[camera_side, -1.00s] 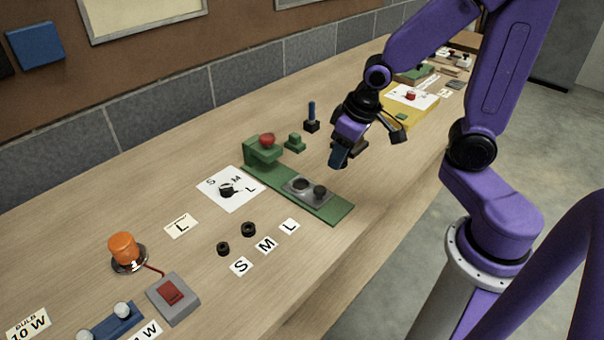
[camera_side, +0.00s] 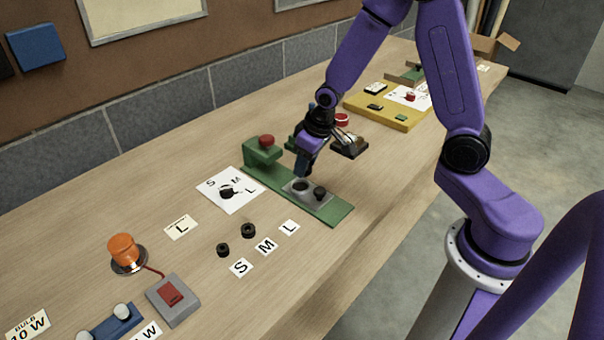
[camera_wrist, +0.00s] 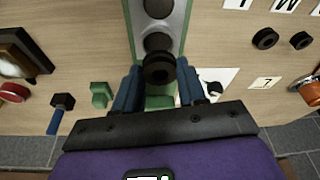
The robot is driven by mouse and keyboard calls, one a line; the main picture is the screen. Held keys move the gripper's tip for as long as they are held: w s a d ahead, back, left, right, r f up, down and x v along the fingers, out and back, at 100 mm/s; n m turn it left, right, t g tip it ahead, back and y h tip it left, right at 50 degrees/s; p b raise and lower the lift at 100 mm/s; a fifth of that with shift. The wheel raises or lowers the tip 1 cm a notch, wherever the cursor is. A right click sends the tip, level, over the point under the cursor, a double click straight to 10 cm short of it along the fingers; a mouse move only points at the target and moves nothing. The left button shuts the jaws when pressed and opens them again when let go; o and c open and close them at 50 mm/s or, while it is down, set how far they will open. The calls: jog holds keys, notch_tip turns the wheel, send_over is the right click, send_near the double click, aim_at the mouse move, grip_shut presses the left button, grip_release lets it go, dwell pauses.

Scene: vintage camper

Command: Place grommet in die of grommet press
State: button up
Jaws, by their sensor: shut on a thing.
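The green grommet press (camera_side: 335,213) lies on the bench, with a red knob (camera_side: 266,141) on its raised left end. My gripper (camera_side: 303,172) is just above the die, pointing down. In the wrist view, a black ring-shaped grommet (camera_wrist: 158,71) shows between my blue fingers (camera_wrist: 158,88), in front of the die. The side view hides it behind my fingers. Two other black grommets (camera_side: 248,230) (camera_side: 222,249) lie by the S and M cards.
A white S-M-L dial card (camera_side: 230,203) lies left of the press, and an L card (camera_side: 181,227) lies nearer. In the wrist view, a blue-handled tool (camera_wrist: 58,115) and a green block (camera_wrist: 101,94) stand beside my fingers. A yellow board (camera_side: 390,119) lies farther back.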

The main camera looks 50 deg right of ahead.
aim_at(302, 188)
jog(key=shift+w+f, duration=0.5)
jog(key=shift+f, duration=0.1)
jog(key=shift+s+x, duration=0.15)
jog(key=shift+x, duration=0.7)
jog(key=shift+s+x, duration=0.15)
jog(key=shift+x, duration=0.65)
jog(key=shift+d+f, duration=0.1)
jog(key=shift+f, duration=0.4)
